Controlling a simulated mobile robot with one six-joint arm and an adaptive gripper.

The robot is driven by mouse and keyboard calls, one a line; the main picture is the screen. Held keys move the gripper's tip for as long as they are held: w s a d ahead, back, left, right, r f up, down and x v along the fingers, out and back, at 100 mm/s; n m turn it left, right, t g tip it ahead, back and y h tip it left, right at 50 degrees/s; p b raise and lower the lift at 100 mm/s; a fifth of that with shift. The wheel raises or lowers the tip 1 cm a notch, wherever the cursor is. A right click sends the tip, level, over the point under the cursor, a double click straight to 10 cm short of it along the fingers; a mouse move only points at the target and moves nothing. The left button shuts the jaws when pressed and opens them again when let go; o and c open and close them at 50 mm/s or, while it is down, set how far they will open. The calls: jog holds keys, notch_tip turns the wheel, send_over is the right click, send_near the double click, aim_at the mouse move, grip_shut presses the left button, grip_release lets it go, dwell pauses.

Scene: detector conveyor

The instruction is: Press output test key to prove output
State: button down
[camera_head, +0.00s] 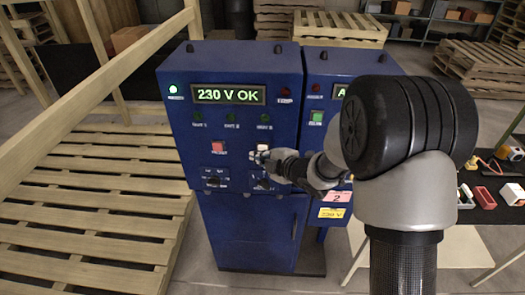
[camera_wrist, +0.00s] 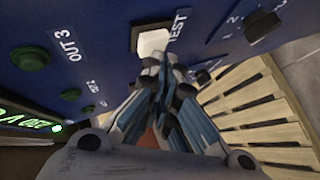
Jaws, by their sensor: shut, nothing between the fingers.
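A blue cabinet (camera_head: 262,75) stands ahead with a lit green display (camera_head: 228,94) reading "230 V OK". The white key (camera_wrist: 153,41) labelled TEST sits in a dark frame on its panel; in the head view the key (camera_head: 263,147) is partly covered by my gripper. My gripper (camera_head: 262,156) is shut and empty, pointing at the panel. In the wrist view its fingertips (camera_wrist: 153,64) are at the key's lower edge; I cannot tell whether they touch it.
A red key (camera_head: 217,147) is left of my gripper, with knobs (camera_head: 214,180) below. A second blue cabinet (camera_head: 325,75) with a green key (camera_head: 317,117) adjoins on the right. Wooden pallets (camera_head: 80,210) lie left. A black table (camera_head: 480,212) with small parts is right.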

jog(key=shift+w, duration=0.45)
dwell(0.3)
dwell(0.3)
jog(key=shift+s+b, duration=0.6)
jog(key=shift+s, duration=0.35)
jog(key=s+b, duration=0.2)
jog(key=s, duration=0.3)
jog(key=shift+a, duration=0.1)
dwell(0.5)
